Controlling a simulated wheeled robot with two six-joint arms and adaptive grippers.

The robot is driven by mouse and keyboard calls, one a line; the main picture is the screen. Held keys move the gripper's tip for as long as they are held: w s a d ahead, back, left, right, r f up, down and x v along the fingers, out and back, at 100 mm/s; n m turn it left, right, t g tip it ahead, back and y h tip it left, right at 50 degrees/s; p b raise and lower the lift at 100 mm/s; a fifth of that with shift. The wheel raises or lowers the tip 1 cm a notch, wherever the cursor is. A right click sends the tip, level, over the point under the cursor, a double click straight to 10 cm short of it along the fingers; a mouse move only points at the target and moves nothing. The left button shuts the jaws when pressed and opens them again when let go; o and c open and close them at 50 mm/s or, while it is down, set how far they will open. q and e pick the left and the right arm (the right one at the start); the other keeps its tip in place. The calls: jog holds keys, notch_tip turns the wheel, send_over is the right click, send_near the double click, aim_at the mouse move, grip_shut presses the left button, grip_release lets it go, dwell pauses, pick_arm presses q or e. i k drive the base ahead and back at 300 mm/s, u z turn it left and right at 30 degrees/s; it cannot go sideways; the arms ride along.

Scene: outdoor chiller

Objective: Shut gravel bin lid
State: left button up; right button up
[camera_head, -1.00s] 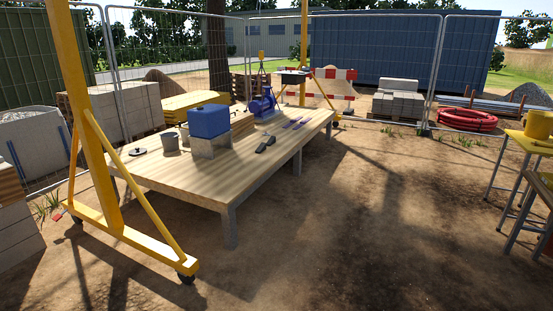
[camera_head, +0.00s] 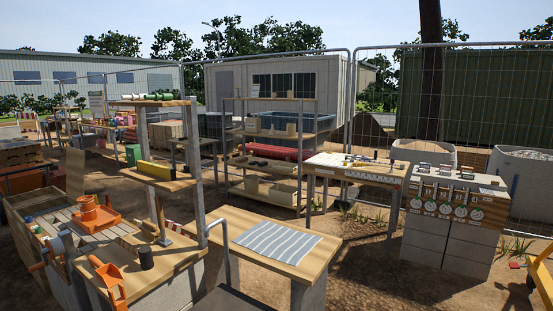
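I cannot pick out a gravel bin lid for certain. Two pale grey, open-topped bins stand along the fence at the right: one bin (camera_head: 424,153) is partly hidden behind a workbench and a console, the other bin (camera_head: 522,190) is at the right edge. The right one appears to hold grey loose material, though it is too small to be sure. No lid is clearly visible on either. Neither of my grippers shows in the head view.
A console with gauges (camera_head: 452,208) and a wooden workbench (camera_head: 351,168) stand before the bins. A table with a striped mat (camera_head: 278,249) and a shelf post (camera_head: 198,170) are nearer. Orange tools (camera_head: 92,218) lie on the left bench. Bare ground shows between the mat table and console.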

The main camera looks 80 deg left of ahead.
aim_at(75, 161)
jog(key=u, duration=1.8)
jog(key=i, duration=5.65)
jog(key=u, duration=2.95)
jog(key=i, duration=4.25)
